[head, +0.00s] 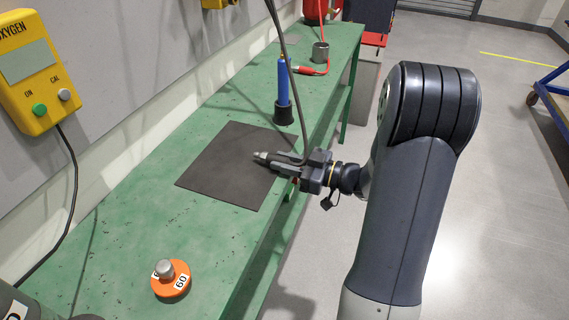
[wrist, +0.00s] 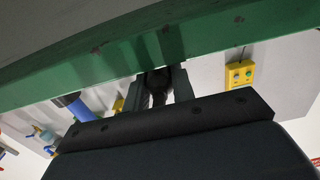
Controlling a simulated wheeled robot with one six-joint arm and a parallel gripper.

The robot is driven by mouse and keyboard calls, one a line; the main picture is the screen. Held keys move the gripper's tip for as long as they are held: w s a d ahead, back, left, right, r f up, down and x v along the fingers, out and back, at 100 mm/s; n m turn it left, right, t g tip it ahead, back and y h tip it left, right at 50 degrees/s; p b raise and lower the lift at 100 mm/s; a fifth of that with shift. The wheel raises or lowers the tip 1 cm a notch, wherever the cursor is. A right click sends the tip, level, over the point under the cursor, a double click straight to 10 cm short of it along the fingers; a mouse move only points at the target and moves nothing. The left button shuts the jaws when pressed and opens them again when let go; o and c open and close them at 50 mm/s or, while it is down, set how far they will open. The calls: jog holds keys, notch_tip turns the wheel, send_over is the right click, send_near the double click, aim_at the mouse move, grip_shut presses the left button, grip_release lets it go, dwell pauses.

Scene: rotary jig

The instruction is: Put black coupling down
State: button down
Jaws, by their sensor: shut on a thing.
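My gripper (head: 268,157) reaches in from the right, low over the dark mat (head: 215,172) on the green bench. Its fingers point left, towards the wall. In the wrist view, the black coupling (wrist: 158,84) is a dark, rounded shape between the two fingers, and my gripper (wrist: 159,75) is shut on it. In the head view the coupling is mostly hidden by the fingers, so its lower end and any gap to the mat cannot be told. A dark hose (head: 294,95) runs down from above to my gripper.
A blue cylinder (head: 284,82) stands in a black base behind the mat. An orange disc marked 60 (head: 171,282) lies near the front. The yellow oxygen box (head: 30,70) hangs on the wall.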

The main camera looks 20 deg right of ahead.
jog(key=shift+f, duration=0.35)
jog(key=shift+f+b, duration=0.2)
jog(key=shift+b, duration=0.25)
jog(key=c, duration=1.2)
grip_release()
jog(key=shift+r, duration=0.1)
